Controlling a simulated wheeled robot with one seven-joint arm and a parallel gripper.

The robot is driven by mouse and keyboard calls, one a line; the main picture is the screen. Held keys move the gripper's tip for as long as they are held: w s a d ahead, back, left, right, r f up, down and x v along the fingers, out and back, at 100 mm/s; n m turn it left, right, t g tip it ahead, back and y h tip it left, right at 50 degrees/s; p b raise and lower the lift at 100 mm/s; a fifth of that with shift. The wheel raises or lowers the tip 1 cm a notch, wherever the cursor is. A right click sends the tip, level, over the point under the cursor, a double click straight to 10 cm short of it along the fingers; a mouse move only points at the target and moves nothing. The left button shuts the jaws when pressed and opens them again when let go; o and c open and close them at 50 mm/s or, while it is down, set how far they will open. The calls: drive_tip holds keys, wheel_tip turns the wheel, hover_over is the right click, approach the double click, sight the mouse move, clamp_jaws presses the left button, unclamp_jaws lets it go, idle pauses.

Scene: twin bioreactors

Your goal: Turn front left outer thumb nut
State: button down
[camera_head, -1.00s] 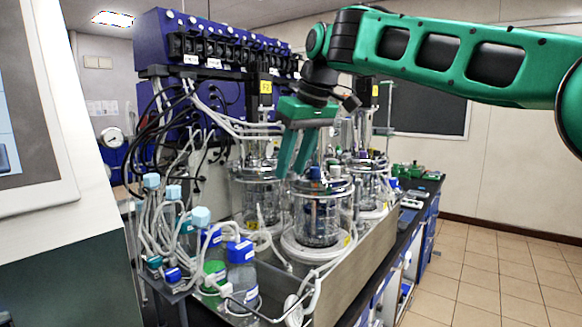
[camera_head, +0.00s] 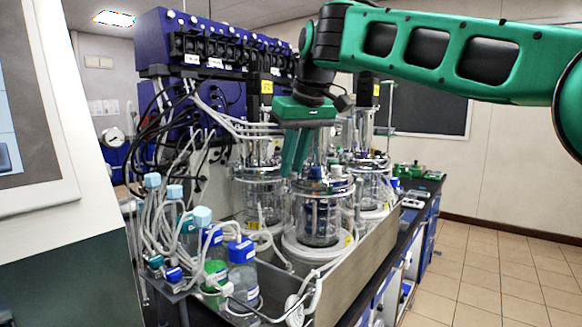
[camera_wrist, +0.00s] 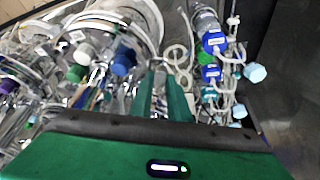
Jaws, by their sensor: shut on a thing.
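The front glass vessel (camera_head: 318,218) stands upright with a metal lid and a blue cap (camera_head: 316,172) on top. My gripper (camera_head: 292,171) points down at the left side of this lid, with its green fingers close together. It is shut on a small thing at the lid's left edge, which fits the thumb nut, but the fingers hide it. In the wrist view my gripper (camera_wrist: 160,72) also shows, with the lid and the blue cap (camera_wrist: 123,61) to the left of the fingers. The nut itself cannot be made out there.
Other glass vessels (camera_head: 258,190) stand close behind and to the left. Bottles with blue caps (camera_head: 241,262) and many loose tubes crowd the front left. A metal tray wall (camera_head: 352,262) runs along the right. Blue control units (camera_head: 215,45) stand at the back.

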drive_tip(key=shift+s+a+f+m+h, duration=0.1)
drive_tip(key=shift+m+h, duration=0.25)
drive_tip(key=shift+m, duration=0.55)
drive_tip(key=shift+a+m+h, duration=0.1)
drive_tip(key=shift+m+h, duration=0.25)
drive_tip(key=shift+m, duration=0.55)
drive_tip(key=shift+a+f+m+h, duration=0.1)
drive_tip(key=shift+m+h, duration=0.6)
drive_tip(key=shift+m, duration=1.1)
drive_tip(key=m, duration=0.2)
drive_tip(key=m+h, duration=0.1)
drive_tip(key=m, duration=0.1)
drive_tip(key=shift+a+h, duration=0.2)
drive_tip(key=shift+h, duration=0.1)
drive_tip(key=shift+w+a+r+m+g+h, duration=0.15)
drive_tip(key=shift+m+h, duration=0.1)
drive_tip(key=shift+m, duration=0.5)
drive_tip(key=shift+d+m+g+h, duration=0.1)
drive_tip(key=shift+m+h, duration=0.1)
drive_tip(key=shift+m, duration=0.5)
drive_tip(key=shift+w+a+r+m+g+h, duration=0.15)
drive_tip(key=shift+m+h, duration=0.1)
drive_tip(key=shift+m, duration=0.5)
drive_tip(key=shift+d, duration=0.1)
drive_tip(key=c, duration=1.7)
unclamp_jaws()
